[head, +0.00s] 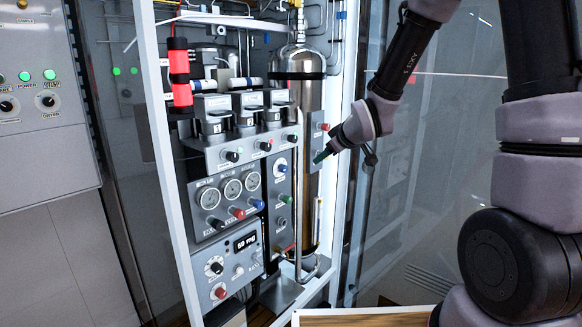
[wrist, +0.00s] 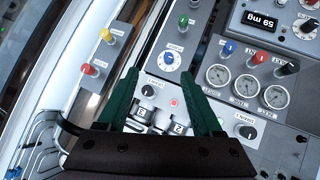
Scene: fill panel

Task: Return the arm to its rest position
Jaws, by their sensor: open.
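My gripper (head: 322,156) is in front of the right part of the fill panel (head: 222,160), with its dark green fingers pointing left and down toward it. In the wrist view my gripper (wrist: 160,72) shows two green fingers spread apart with nothing held between them. A blue knob (wrist: 169,58) on a white dial plate appears between and beyond the fingertips. I cannot tell whether the fingers touch the panel. My arm (head: 410,50) reaches in from the right, bent, with its wrist in front of the cabinet's right frame.
The panel carries several gauges (head: 232,188), knobs and a digital display (head: 245,241). A tall metal cylinder (head: 305,110) stands behind my gripper. A white cabinet post (head: 345,190) is close by. A glass pane (head: 430,170) stands to the right. A wooden-topped surface (head: 365,320) is at the bottom.

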